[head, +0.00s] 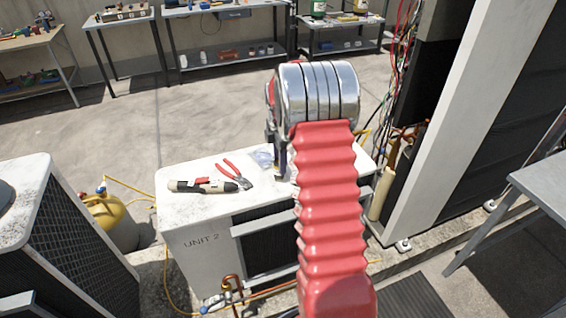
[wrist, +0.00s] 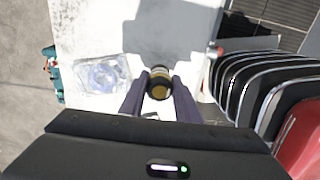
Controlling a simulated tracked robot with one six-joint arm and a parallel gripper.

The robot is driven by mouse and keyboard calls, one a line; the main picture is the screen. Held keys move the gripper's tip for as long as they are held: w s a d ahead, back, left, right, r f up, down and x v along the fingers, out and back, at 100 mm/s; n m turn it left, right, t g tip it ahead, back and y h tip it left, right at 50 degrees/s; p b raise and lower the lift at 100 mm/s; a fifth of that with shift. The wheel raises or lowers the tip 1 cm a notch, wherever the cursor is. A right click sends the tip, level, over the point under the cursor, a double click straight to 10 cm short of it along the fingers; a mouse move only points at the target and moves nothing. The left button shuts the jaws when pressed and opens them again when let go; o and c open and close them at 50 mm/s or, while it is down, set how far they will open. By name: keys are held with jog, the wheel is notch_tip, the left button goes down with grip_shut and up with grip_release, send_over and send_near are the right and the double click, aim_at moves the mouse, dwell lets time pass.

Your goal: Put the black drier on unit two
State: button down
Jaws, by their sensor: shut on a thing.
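My gripper (wrist: 158,92) is shut on the black drier (wrist: 158,76), a short dark cylinder with a brass-coloured end, seen between the two dark fingers in the wrist view. In the head view my arm hides most of the gripper and I cannot make out the drier. Unit two (head: 195,208) is a white condenser marked "UNIT 2". My gripper is over its right part, and its white top (wrist: 85,25) lies below the drier in the wrist view. Whether the drier touches the top, I cannot tell.
Red-handled pliers (head: 236,174), a dark-and-cream hand tool (head: 205,185) and a clear plastic bag (wrist: 102,74) lie on unit two. A tall cabinet with loose wires (head: 405,50) stands right. A yellow cylinder (head: 106,217) and another condenser (head: 75,255) stand left.

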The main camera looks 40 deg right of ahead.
jog(key=shift+f, duration=0.3)
jog(key=c, duration=1.3)
grip_release()
jog(key=shift+c, duration=0.2)
notch_tip(320, 180, up, 12)
